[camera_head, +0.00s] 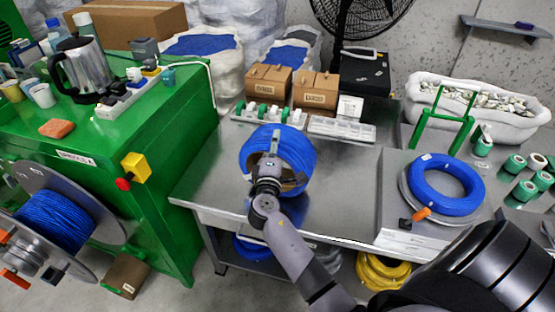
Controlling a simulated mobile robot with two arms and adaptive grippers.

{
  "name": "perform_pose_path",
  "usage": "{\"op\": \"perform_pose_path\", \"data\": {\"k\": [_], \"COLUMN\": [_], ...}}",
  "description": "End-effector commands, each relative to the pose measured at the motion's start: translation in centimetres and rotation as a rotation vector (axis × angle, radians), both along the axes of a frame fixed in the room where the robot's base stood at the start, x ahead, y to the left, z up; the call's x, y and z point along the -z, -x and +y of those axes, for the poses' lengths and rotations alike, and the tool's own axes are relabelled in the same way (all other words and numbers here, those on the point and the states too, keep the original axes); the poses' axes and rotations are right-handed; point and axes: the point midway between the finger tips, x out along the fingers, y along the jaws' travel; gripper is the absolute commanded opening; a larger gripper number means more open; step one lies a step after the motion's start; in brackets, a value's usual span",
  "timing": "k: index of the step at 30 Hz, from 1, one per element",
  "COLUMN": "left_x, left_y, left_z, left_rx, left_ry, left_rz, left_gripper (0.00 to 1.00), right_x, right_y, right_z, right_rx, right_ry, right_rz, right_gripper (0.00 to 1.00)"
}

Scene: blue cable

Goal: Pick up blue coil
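A blue coil (303,152) is at the middle of the steel table (340,205), with a tan inner part showing in its opening. One arm, which appears to be my right, reaches up from the bottom right. Its gripper (274,148) is in front of the coil, overlapping its opening and near rim. The gripper hides part of the coil, and I cannot tell whether its fingers are closed on it. I also cannot tell whether the coil rests on the table or is raised. My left gripper is not in view.
Another blue coil (462,202) lies on a grey machine (390,208) at right. Cardboard boxes (316,90) and small-parts trays (342,129) line the table's back. A green cabinet (140,205) stands left, beside a blue cable reel (52,221). Bare tabletop lies right of the middle coil.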

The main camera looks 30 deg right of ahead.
Motion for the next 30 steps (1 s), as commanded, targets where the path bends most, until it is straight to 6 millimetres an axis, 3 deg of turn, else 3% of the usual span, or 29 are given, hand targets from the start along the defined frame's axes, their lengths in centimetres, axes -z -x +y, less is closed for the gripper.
{"op": "perform_pose_path", "data": {"k": [6, 15, 30], "left_x": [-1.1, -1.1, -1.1], "left_y": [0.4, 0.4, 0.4], "left_z": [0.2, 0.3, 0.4], "left_rx": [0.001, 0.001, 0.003], "left_ry": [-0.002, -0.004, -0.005], "left_rz": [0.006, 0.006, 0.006], "left_gripper": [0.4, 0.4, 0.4], "right_x": [-0.4, -0.3, -0.3], "right_y": [-2.5, -2.8, -2.8], "right_z": [-2.0, -2.4, -2.3], "right_rx": [0.0, 0.0, 0.0], "right_ry": [0.002, 0.001, 0.001], "right_rz": [0.001, 0.0, 0.0], "right_gripper": [0.53, 0.53, 0.2]}}
